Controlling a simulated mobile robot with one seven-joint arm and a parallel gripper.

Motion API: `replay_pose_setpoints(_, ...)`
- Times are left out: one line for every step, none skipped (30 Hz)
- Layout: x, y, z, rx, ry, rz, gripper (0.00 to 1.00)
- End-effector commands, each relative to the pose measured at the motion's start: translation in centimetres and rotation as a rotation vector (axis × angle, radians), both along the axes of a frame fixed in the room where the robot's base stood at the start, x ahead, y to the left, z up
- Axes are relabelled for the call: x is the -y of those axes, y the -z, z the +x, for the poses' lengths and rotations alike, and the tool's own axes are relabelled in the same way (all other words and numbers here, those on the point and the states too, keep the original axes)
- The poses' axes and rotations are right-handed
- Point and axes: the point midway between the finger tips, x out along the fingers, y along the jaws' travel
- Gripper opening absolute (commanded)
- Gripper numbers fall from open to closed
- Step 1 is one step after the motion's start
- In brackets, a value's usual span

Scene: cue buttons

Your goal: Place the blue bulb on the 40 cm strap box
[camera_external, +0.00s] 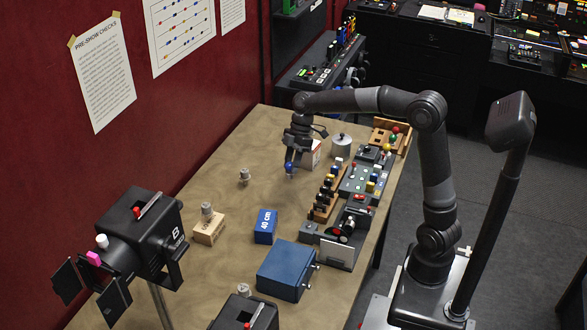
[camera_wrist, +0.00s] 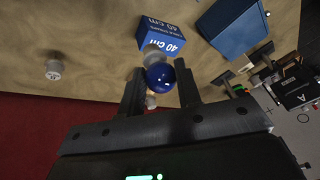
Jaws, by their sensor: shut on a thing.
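My gripper (camera_external: 290,163) is shut on the blue bulb (camera_external: 289,167) and holds it above the table, with a pale end of the bulb pointing down. The bulb also shows between the fingers in the wrist view (camera_wrist: 160,77). The blue strap box marked 40 cm (camera_external: 265,228) lies on the table, nearer the external camera than my gripper and apart from the bulb. In the wrist view the strap box (camera_wrist: 164,37) appears beyond the bulb, partly overlapped by it. No object shows on top of the strap box.
A larger blue case (camera_external: 283,270) and a tan box (camera_external: 208,231) with a grey piece on it stand near the strap box. A small grey piece (camera_external: 244,177) stands left. Control panels (camera_external: 362,180) and a wooden rack line the right edge. A black lamp (camera_external: 135,235) stands front left.

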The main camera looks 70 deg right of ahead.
Motion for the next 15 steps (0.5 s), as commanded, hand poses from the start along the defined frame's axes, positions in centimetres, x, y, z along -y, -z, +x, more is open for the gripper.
replay_pose_setpoints(-0.6, 0.1, 0.0, 0.000, -0.010, 0.000, 0.09)
replay_pose_setpoints(-1.0, 0.3, 0.1, -0.001, -0.014, 0.000, 0.09)
replay_pose_setpoints(-1.5, 0.6, 0.2, -0.002, -0.016, 0.000, 0.09)
replay_pose_setpoints(-2.0, 0.9, 0.4, -0.003, -0.018, 0.001, 0.09)
replay_pose_setpoints(-2.5, 1.2, 0.6, -0.003, -0.018, 0.001, 0.09)
replay_pose_setpoints(-3.3, 1.7, 0.9, -0.004, -0.019, 0.002, 0.09)
replay_pose_setpoints(-3.9, 2.2, 1.2, -0.004, -0.019, 0.002, 0.09)
replay_pose_setpoints(-4.6, 2.6, 1.5, -0.004, -0.020, 0.001, 0.09)
replay_pose_setpoints(-5.4, 3.2, 1.8, -0.003, -0.018, 0.001, 0.09)
replay_pose_setpoints(-6.1, 3.6, 2.1, -0.005, -0.019, 0.001, 0.09)
replay_pose_setpoints(-6.7, 4.0, 2.4, -0.003, -0.018, 0.001, 0.09)
replay_pose_setpoints(-7.6, 4.5, 2.7, -0.004, -0.019, 0.002, 0.09)
replay_pose_setpoints(-8.2, 4.9, 3.0, -0.003, -0.018, 0.001, 0.09)
replay_pose_setpoints(-8.7, 5.3, 3.3, -0.003, -0.018, 0.001, 0.09)
replay_pose_setpoints(-9.3, 5.7, 3.5, -0.003, -0.017, 0.001, 0.09)
